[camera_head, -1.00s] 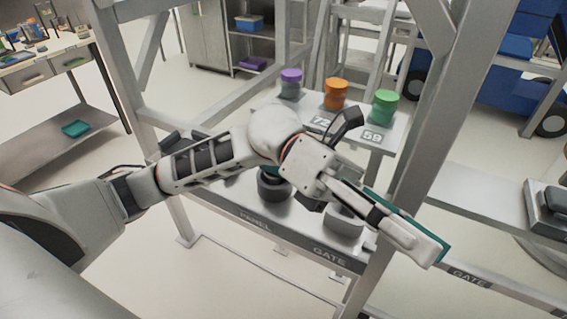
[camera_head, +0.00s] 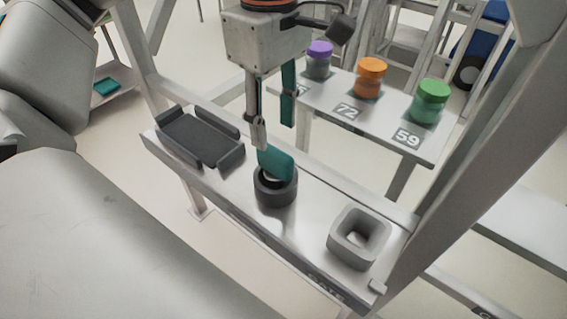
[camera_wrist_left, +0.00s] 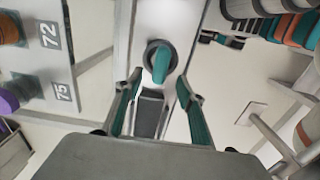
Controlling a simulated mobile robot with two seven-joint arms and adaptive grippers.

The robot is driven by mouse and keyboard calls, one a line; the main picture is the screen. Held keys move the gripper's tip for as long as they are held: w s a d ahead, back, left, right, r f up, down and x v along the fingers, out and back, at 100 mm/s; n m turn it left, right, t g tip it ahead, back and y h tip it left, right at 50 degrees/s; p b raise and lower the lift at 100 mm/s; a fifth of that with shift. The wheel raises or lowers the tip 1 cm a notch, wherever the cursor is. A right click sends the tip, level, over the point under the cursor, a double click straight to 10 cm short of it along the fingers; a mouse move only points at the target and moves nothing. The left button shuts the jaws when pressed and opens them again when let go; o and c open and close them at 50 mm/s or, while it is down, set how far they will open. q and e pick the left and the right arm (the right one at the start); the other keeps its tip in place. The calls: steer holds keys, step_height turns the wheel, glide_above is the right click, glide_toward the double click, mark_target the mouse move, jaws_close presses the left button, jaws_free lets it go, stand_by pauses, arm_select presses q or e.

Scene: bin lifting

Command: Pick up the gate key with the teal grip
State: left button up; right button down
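The gate key with the teal grip (camera_head: 275,162) stands in a dark round holder (camera_head: 275,192) on the grey shelf. In the left wrist view the teal grip (camera_wrist_left: 161,62) lies ahead of the fingertips, between their lines. My left gripper (camera_head: 274,132) points down just above and behind the key, its fingers apart and empty. The left wrist view shows both teal-lined fingers (camera_wrist_left: 158,85) spread wide. I cannot tell whether a fingertip touches the grip in the head view. The key's lower part is hidden in the holder. My right gripper is not in view.
A dark flat tray (camera_head: 200,138) is left of the holder and an empty grey square socket (camera_head: 358,238) is right of it. Purple (camera_head: 319,60), orange (camera_head: 370,78) and green (camera_head: 430,102) jars stand on a shelf behind. A frame post (camera_head: 470,150) rises at the right.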

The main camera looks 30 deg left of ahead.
mark_target(274, 151)
arm_select(q)
steer(key=shift+a+f, duration=0.2)
steer(key=shift+f, duration=0.1)
step_height(274, 151, down, 2)
steer(key=shift+f, duration=0.25)
steer(key=f, duration=0.2)
steer(key=f+b, duration=0.1)
steer(key=shift+s+d+f, duration=0.15)
steer(key=shift+d+f, duration=0.1)
steer(key=shift+f, duration=0.5)
steer(key=c, duration=0.9)
jaws_close()
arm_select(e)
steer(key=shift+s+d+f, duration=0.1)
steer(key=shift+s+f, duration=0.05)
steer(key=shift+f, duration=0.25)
